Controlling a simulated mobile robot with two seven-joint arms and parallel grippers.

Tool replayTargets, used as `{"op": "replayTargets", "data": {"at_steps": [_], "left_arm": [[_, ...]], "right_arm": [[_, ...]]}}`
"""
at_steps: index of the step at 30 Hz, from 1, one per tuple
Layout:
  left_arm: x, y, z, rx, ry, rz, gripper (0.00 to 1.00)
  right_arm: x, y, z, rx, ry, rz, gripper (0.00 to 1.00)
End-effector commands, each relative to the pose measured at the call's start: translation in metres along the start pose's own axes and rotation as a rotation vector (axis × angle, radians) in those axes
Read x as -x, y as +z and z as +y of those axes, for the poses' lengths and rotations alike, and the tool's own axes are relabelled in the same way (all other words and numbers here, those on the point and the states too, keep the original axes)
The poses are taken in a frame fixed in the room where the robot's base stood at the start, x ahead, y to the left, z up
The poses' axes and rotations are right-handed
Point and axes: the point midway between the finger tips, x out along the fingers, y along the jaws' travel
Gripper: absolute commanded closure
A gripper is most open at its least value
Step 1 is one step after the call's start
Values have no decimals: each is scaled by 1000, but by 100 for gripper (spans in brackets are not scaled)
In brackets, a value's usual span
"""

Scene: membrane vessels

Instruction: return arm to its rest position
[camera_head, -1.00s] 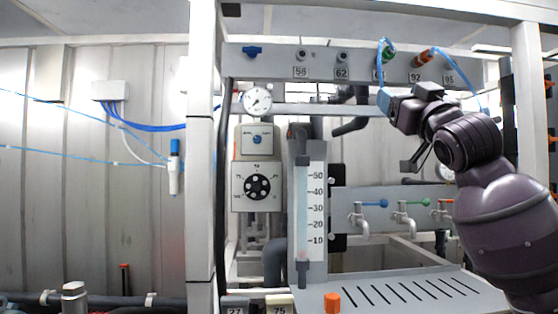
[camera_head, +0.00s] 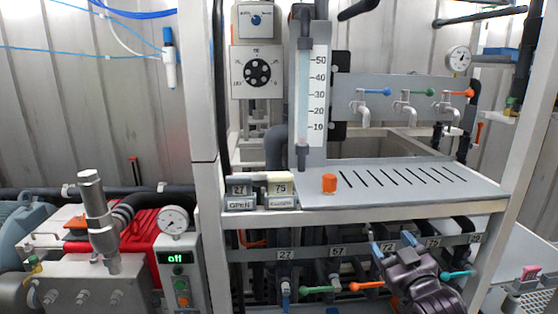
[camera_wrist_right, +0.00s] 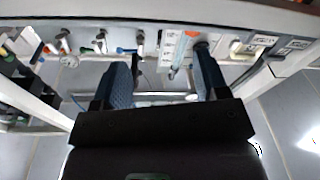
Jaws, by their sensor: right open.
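My right gripper (camera_head: 393,243) is low at the right of the head view, in front of the lower rail of the frame. Its two blue-padded fingers point up and stand apart, with nothing seen between them. In the right wrist view the open fingers (camera_wrist_right: 162,66) also show wide apart and empty, with the rig beyond them. My dark right forearm comes up from the bottom edge of the head view. My left gripper is in neither view now.
A grey slotted shelf (camera_head: 470,200) bears an orange cap (camera_head: 329,183). Below it, a numbered rail (camera_head: 312,253) carries coloured valve handles, such as an orange handle (camera_head: 367,286), close to my right gripper. A machine with a gauge (camera_head: 172,222) stands at the left.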

Motion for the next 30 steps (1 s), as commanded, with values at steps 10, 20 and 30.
{"op": "replayTargets", "data": {"at_steps": [10,20,30], "left_arm": [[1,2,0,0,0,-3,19],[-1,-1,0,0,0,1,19],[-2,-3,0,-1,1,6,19]], "right_arm": [[128,141,-49,-117,1,-312,33],[266,227,-86,-216,29,-595,33],[317,248,-92,-232,40,-690,33]]}}
